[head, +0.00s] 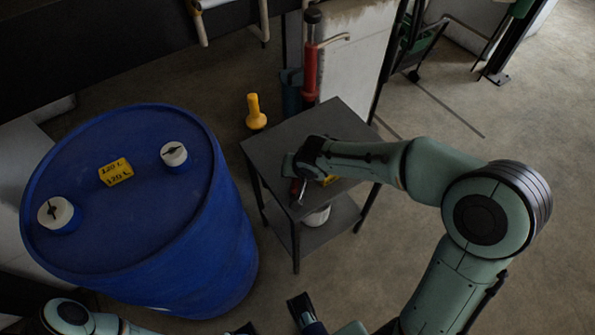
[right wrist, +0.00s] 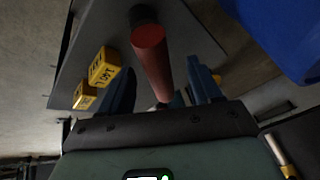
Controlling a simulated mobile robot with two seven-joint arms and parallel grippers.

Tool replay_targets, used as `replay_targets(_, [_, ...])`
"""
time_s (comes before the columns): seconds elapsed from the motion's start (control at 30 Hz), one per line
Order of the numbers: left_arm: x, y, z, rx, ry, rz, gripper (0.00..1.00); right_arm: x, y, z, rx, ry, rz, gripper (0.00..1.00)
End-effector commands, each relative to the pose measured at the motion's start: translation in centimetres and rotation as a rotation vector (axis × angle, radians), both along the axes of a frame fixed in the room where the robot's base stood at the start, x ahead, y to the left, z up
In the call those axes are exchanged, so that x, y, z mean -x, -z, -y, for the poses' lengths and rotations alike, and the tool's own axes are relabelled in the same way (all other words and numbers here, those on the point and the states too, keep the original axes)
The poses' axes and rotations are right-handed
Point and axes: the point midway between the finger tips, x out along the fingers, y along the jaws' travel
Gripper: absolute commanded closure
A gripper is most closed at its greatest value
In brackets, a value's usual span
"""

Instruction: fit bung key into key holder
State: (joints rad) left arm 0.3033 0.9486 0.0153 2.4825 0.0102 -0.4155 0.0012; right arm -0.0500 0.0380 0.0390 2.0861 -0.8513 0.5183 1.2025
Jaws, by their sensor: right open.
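A red rod-like handle (right wrist: 152,62) with a dark collar at its far end, likely the bung key, lies between the fingers of my right gripper (right wrist: 163,92) in the right wrist view. The fingers are apart, with no clear grip on it. I cannot make out the key holder for certain.
A blue drum (head: 135,225) with two white caps and a yellow labelled block (head: 116,172) stands left of the table. Two yellow labelled blocks (right wrist: 104,67) are on the tabletop. A yellow object (head: 255,112) and a red pump (head: 310,70) stand behind.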

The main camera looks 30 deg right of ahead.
Motion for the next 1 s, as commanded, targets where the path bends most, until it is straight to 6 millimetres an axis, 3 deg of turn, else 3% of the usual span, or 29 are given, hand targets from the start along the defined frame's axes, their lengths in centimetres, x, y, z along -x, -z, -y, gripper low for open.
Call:
replay_targets(0.3, [0.4, -1.0, 0.0, 0.002, 0.003, -0.014, 0.33, 2.9, -6.5, -0.4, -0.002, 0.000, 0.008, 0.37])
replay_targets(0.5, [0.6, -1.4, 0.0, 0.004, 0.005, -0.023, 0.33, 4.5, -9.7, -0.5, -0.001, -0.002, 0.006, 0.37])
replay_targets(0.7, [0.7, -1.5, 0.0, 0.004, 0.005, -0.027, 0.33, 5.2, -11.1, -0.6, -0.001, -0.002, 0.002, 0.37])
replay_targets(1.0, [0.7, -1.5, 0.0, 0.004, 0.005, -0.027, 0.33, 5.3, -11.2, -0.7, -0.001, -0.003, 0.002, 0.37])
